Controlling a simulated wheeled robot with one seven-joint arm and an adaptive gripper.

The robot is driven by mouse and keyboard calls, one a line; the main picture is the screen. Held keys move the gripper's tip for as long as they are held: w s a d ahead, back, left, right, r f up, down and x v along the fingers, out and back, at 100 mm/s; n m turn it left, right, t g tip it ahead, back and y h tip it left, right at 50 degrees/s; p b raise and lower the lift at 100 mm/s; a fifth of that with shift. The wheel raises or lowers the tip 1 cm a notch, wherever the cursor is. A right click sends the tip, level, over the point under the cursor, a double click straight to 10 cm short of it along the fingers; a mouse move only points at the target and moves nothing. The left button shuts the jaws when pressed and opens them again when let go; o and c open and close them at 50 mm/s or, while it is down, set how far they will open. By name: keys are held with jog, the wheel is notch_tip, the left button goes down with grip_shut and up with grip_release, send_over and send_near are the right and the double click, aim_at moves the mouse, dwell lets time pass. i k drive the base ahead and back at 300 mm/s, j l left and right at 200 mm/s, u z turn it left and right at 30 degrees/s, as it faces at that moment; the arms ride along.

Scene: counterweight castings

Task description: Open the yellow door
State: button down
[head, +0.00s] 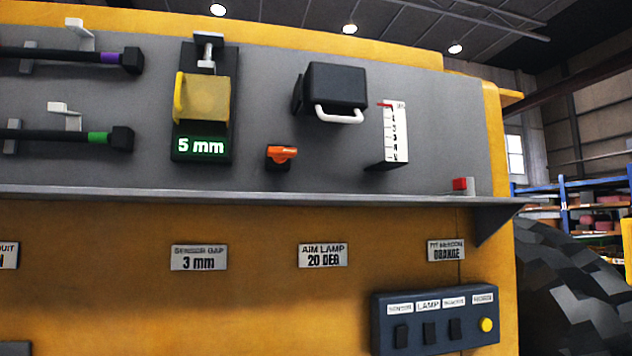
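A small yellow door or cover (208,99) is on the dark upright unit (222,60) at the upper left of the grey panel in the head view. A yellow handle (179,98) stands out at the door's left edge. The door looks closed over the unit, but I cannot see its hinge or what is behind it. Below it, a lit green display (201,146) reads 5 mm. A grey T-shaped piece (207,48) sits above it. My gripper is not in view.
A black box with a white handle (338,114), an orange knob (281,154) and a white scale (393,133) are to the right. Dark bars (70,58) project at left. A grey ledge (250,195) runs below, above a switch box (435,318).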

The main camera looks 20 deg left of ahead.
aim_at(196, 97)
jog(key=u, duration=1.25)
